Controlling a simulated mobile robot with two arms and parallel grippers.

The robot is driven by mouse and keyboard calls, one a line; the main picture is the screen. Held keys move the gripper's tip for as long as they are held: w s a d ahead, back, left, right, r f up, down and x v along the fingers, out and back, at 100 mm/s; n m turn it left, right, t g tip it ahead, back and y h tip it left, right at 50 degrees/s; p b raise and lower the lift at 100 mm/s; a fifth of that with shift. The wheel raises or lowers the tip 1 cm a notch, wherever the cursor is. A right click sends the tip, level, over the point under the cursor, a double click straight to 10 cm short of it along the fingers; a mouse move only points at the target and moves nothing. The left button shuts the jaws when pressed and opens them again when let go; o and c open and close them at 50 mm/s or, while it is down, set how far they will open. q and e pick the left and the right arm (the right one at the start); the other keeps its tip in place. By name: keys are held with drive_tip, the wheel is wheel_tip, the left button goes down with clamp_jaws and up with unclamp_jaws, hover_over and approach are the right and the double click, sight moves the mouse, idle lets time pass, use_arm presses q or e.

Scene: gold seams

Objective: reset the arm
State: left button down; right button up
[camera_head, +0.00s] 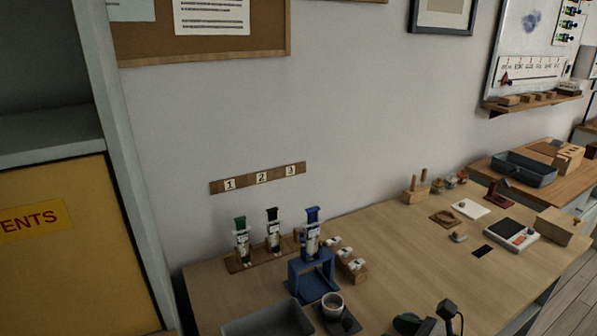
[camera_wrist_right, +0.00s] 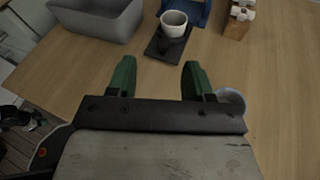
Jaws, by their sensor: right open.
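My right gripper (camera_wrist_right: 158,72) has two green fingers spread apart, with nothing between them. It is over the wooden table, in front of a white cup (camera_wrist_right: 173,22). My left gripper is in neither view.
The white cup stands on a dark plate beside a grey bin (camera_head: 268,322) and a blue stand (camera_head: 312,279). A round grey dish (camera_wrist_right: 232,99) is partly hidden beside the right finger. Tubes stand in a wooden rack (camera_head: 240,265). A scale (camera_head: 512,235) sits right.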

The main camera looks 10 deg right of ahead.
wheel_tip(320, 180, up, 5)
drive_tip(key=m+t+h, duration=0.4)
drive_tip(key=m+t, duration=0.4)
drive_tip(key=m, duration=0.7)
drive_tip(key=s+d+f+m+g+h, duration=0.3)
drive_tip(key=s+f+m+g+h, duration=0.6)
drive_tip(key=m, duration=1.3)
drive_tip(key=s+a+f+m+g+y, duration=0.2)
drive_tip(key=s+a+g, duration=0.1)
drive_tip(key=s, duration=0.3)
drive_tip(key=s+a+f+m+g+y, duration=0.1)
drive_tip(key=s+a+f+m+g, duration=0.15)
drive_tip(key=s, duration=0.45)
wheel_tip(320, 180, down, 25)
drive_tip(key=g, duration=0.2)
drive_tip(key=s+d+f+g, duration=0.1)
drive_tip(key=s+d+f, duration=0.1)
drive_tip(key=s+f, duration=1.4)
drive_tip(key=shift+s+d+f, duration=0.15)
drive_tip(key=shift+d+f, duration=0.2)
drive_tip(key=shift+f, duration=0.2)
